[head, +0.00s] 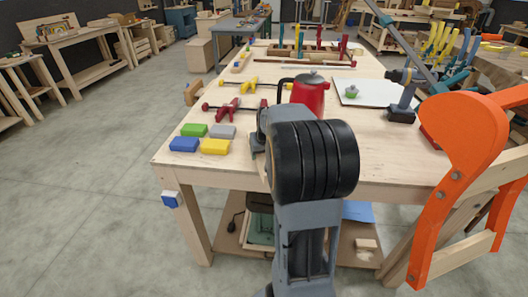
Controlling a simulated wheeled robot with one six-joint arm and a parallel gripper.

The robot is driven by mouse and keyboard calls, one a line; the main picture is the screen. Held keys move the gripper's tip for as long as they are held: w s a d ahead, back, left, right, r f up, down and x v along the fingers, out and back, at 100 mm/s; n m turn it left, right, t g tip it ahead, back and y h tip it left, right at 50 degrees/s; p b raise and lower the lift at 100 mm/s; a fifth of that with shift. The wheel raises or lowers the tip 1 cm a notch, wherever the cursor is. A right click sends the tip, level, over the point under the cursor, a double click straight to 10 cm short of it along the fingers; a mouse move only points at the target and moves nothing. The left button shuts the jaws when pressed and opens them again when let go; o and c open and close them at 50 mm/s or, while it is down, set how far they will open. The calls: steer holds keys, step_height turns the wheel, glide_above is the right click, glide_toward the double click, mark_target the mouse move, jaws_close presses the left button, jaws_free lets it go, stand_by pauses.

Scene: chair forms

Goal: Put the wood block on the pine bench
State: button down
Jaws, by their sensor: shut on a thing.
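A pale wooden workbench (175,152) fills the middle of the head view, and it looks like the pine bench. My arm rises in front of its near edge. The jaws of my gripper are hidden behind my own arm, so I cannot see what is between them. I cannot make out for certain which piece is the wood block. A brown wooden piece (193,92) stands at the bench's left edge. A small pale block (366,243) lies on the lower shelf.
A red kettle (309,95) stands behind my arm. A drill (403,97) is to the right. An orange chair form (462,150) blocks the right side. The floor at left is clear.

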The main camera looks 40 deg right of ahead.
steer(key=shift+f+b, duration=0.35)
steer(key=shift+f, duration=0.1)
steer(key=shift+c, duration=0.5)
jaws_free()
steer(key=p+v, duration=0.1)
steer(key=v, duration=1.3)
